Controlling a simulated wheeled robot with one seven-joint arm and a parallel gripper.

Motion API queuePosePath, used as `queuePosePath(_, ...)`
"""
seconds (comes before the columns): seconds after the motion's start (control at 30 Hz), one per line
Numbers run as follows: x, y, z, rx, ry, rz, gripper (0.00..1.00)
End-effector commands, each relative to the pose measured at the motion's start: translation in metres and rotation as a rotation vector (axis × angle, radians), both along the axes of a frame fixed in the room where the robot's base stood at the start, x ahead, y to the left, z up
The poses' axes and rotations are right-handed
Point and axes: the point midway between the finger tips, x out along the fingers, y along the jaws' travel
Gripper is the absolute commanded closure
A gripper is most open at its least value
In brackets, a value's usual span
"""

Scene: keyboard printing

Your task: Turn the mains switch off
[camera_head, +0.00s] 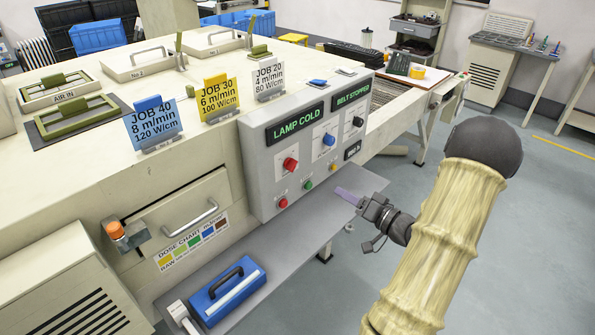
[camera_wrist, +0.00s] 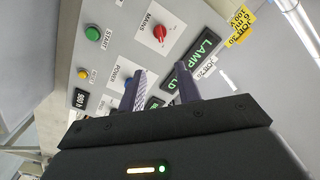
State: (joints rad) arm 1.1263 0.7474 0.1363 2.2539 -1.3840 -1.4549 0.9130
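The mains switch (camera_head: 290,163) is a red rotary knob on a white plate at the left of the grey control panel (camera_head: 262,165). In the wrist view the red knob (camera_wrist: 160,33) sits beside the label MAINS, beyond my fingertips and apart from them. My gripper (camera_head: 348,196) is in front of the panel, low and to the right of the red knob in the head view. In the wrist view my gripper (camera_wrist: 161,70) has two purple-grey fingers spread apart with nothing between them. The knob's exact pointer direction is too small to tell.
A blue knob (camera_head: 328,139) and black knob (camera_head: 358,121) are right of the red one. Red (camera_head: 282,203), green (camera_head: 308,184) and yellow (camera_head: 334,168) buttons line the lower panel. A grey shelf (camera_head: 300,247) below holds a blue handled case (camera_head: 227,293).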

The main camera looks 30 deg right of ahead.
Motion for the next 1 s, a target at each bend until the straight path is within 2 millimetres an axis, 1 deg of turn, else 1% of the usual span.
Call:
queuePosePath(0.17, 0.003, 0.002, 0.0, -0.002, 0.001, 0.003, 0.66)
queuePosePath(0.27, 0.01, 0.005, 0.001, -0.002, 0.001, 0.006, 0.66)
queuePosePath(0.37, 0.021, 0.01, 0.001, -0.003, 0.0, 0.008, 0.66)
queuePosePath(1.0, 0.125, 0.048, 0.001, -0.003, 0.0, 0.007, 0.66)
